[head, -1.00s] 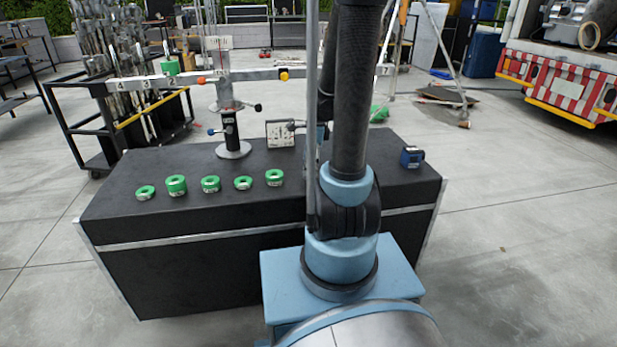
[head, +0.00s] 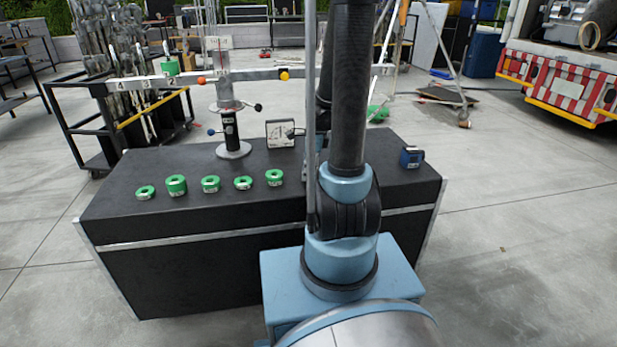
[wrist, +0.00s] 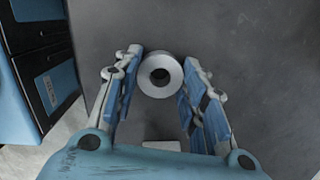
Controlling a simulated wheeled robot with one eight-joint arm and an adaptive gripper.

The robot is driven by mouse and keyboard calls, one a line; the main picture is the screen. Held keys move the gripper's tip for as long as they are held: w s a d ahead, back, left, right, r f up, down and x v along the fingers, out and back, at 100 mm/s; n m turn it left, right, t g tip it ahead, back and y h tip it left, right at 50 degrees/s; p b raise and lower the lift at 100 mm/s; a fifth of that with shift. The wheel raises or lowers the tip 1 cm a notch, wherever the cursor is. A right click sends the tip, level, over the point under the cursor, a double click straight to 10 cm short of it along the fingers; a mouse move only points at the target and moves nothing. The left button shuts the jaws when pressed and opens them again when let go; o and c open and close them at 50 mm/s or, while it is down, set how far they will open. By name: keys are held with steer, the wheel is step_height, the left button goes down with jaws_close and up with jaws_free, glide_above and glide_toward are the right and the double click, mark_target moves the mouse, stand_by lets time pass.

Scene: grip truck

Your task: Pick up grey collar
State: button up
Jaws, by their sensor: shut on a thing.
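The grey collar (wrist: 160,90) is a short pale ring with a dark round hole, seen from above in the wrist view. It sits between the two fingers of my gripper (wrist: 160,64), which are closed against its left and right sides. A dark surface shows behind it. I cannot tell whether the collar touches that surface or is lifted. In the head view my own arm hides both the gripper and the collar.
The black bench (head: 230,215) carries several green collars (head: 210,184), a stand (head: 230,130) with a numbered beam, a white-faced gauge (head: 279,133) and a blue device (head: 411,157). The beam extends behind my arm.

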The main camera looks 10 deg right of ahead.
stand_by(0.3)
step_height(320, 180, up, 26)
steer(key=shift+f, duration=0.25)
stand_by(1.8)
